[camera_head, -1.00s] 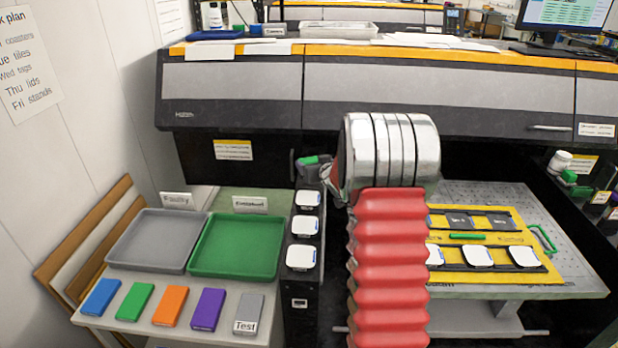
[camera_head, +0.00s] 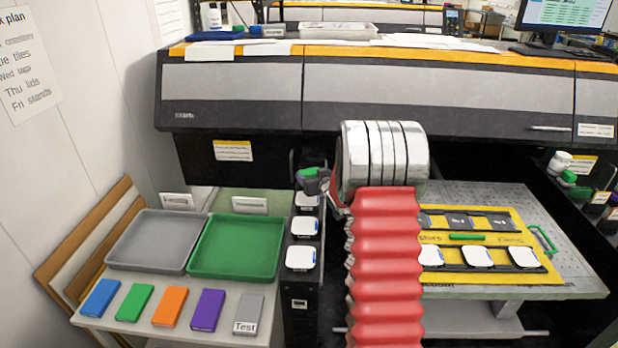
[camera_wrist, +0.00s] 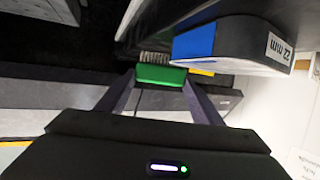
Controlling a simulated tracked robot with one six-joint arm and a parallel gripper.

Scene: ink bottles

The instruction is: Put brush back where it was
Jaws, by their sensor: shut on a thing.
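The brush is in my gripper; its green body (camera_wrist: 162,76) sits between the two fingers in the wrist view, with pale bristles above it. In the head view the brush (camera_head: 307,172) shows as a small green piece at my gripper (camera_head: 318,184), beside the silver part of my arm. My gripper is shut on the brush. It is held in front of the printer's dark opening, above the far end of the black strip (camera_head: 301,286) with white tiles. Part of the gripper is hidden behind my arm in the head view.
A grey tray (camera_head: 152,241) and a green tray (camera_head: 238,247) stand at left, behind several coloured blocks. A yellow jig (camera_head: 470,283) with tiles lies on the metal table at right. In the wrist view, a dark block with a blue patch (camera_wrist: 194,42) is close beside the brush.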

